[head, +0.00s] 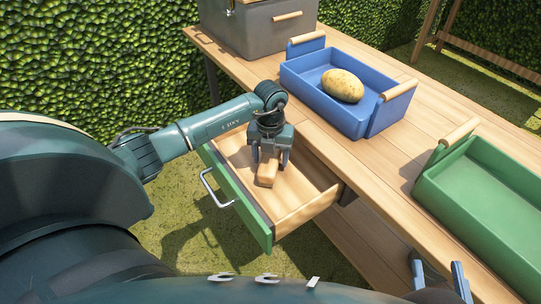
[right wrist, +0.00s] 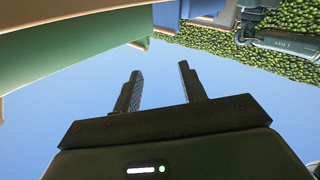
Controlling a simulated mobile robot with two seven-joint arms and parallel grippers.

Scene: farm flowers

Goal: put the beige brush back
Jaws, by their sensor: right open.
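The beige brush (head: 267,174) is a small wooden block shape in the open drawer area in the head view. My left gripper (head: 269,160) points down over the drawer (head: 307,190), with its fingers on either side of the brush's upper part. I cannot tell whether the fingers press on the brush, or whether the brush touches the drawer floor. The drawer has a green front and a metal handle. My right gripper (head: 438,277) is open and empty at the lower right in the head view. Its parted fingers also show in the right wrist view (right wrist: 160,90).
A blue tray (head: 318,101) with a potato-like object (head: 342,86) stands on the wooden table (head: 393,155). A green tray (head: 490,205) is at the right, near my right gripper. A grey box (head: 247,35) stands at the far end. Hedges lie behind.

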